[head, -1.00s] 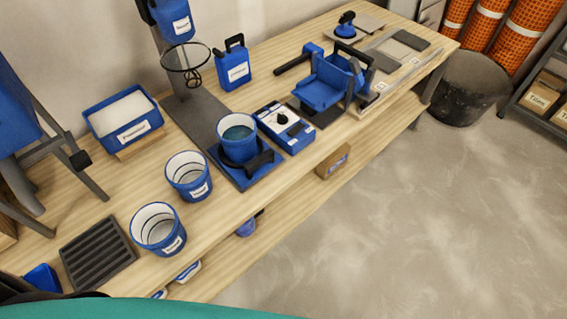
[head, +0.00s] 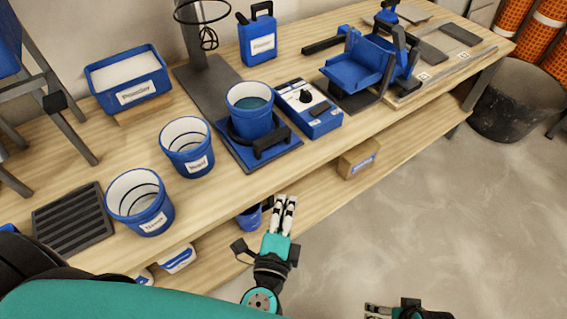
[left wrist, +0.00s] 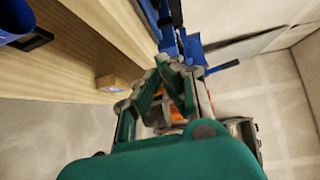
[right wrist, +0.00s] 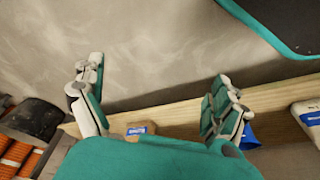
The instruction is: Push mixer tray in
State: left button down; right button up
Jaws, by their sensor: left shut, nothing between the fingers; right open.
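The blue mixer tray (head: 231,148) lies at the front end of the grey mixer stand base (head: 208,88), near the bench's front edge. A blue bucket (head: 250,116) with teal contents stands upright on it, and a black handle (head: 272,143) is at the tray's front. My left gripper (head: 286,200) is shut and empty, in front of the bench edge and apart from the tray. It also shows in the left wrist view (left wrist: 172,62). My right gripper (right wrist: 158,85) is open and empty in the right wrist view; the head view shows only part of it at the bottom.
A blue control box (head: 308,108) stands right of the tray. Two empty buckets (head: 187,147) and (head: 140,202) stand to its left. The whisk (head: 208,37) hangs above the stand base. A cardboard box (head: 358,160) is on the lower shelf.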

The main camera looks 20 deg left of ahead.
pick_arm(q)
notch_tip(320, 180, up, 3)
send_near(286, 136)
jog(key=w+d, duration=0.2)
jog(key=d, duration=0.1)
jog(key=w+a, duration=0.1)
jog(key=w+a+p, duration=0.1)
jog(key=shift+w+a+f+t, duration=0.2)
jog(key=shift+a+f+t, duration=0.15)
jog(key=shift+f+t, duration=0.05)
jog(key=shift+w+a, duration=0.25)
jog(key=shift+a, duration=0.05)
pick_arm(e)
notch_tip(286, 136, down, 3)
jog(key=shift+r, duration=0.1)
